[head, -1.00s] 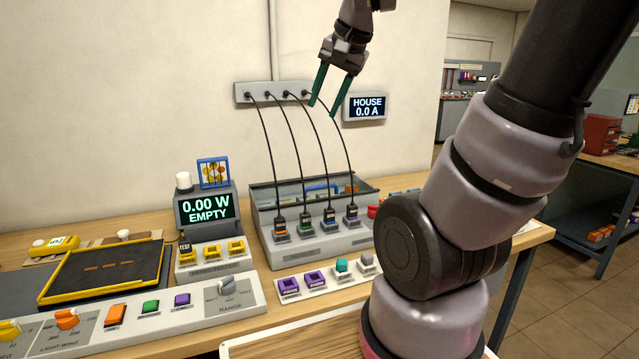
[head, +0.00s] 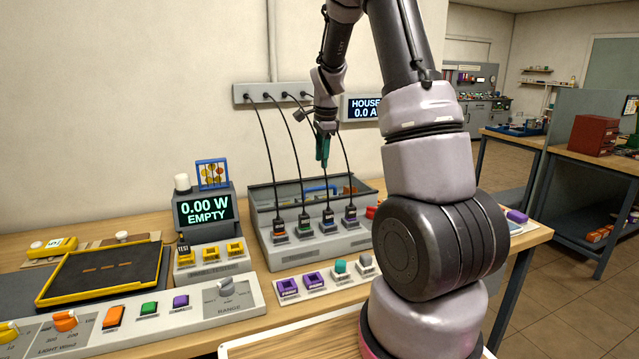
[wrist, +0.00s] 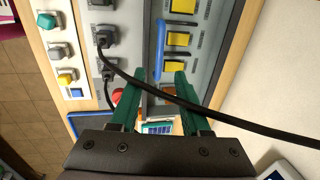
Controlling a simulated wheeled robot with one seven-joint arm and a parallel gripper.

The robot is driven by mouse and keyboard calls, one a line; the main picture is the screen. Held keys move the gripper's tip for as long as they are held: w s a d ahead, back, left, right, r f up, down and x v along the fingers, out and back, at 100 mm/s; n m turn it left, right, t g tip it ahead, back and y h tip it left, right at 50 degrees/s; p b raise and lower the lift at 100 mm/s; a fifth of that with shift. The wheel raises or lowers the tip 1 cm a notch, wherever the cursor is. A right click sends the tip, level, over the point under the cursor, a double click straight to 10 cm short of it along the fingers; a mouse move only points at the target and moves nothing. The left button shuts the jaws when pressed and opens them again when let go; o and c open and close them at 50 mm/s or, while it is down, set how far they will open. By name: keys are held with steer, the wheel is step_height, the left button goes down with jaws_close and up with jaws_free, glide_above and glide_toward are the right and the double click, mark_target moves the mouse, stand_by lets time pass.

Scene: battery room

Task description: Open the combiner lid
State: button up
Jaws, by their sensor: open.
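The combiner (head: 312,243) is a grey box on the bench, with several black cables plugged along its front ledge. Behind the plugs is a framed section with a blue bar handle (head: 322,188); the handle (wrist: 160,52) shows lengthwise over yellow blocks in the wrist view. I cannot clearly tell the lid's panel from what lies beneath. My gripper (head: 322,163) points down above the combiner, among the cables. In the wrist view my gripper (wrist: 161,76) is open and empty, its fingertips near the handle's lower end. A cable (wrist: 200,107) crosses the view at the fingers.
The cables (head: 263,140) rise to a wall strip (head: 275,94) and crowd the space above the combiner. A red knob (head: 371,212) sits at its right end. A meter reading EMPTY (head: 207,209) stands left. Purple and teal buttons (head: 313,280) sit in front.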

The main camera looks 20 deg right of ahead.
mark_target(319, 188)
steer(key=f, duration=0.3)
steer(key=w+f, duration=0.1)
steer(key=f, duration=0.5)
steer(key=shift+w, duration=0.4)
steer(key=shift+c, duration=0.4)
jaws_close()
stand_by(0.5)
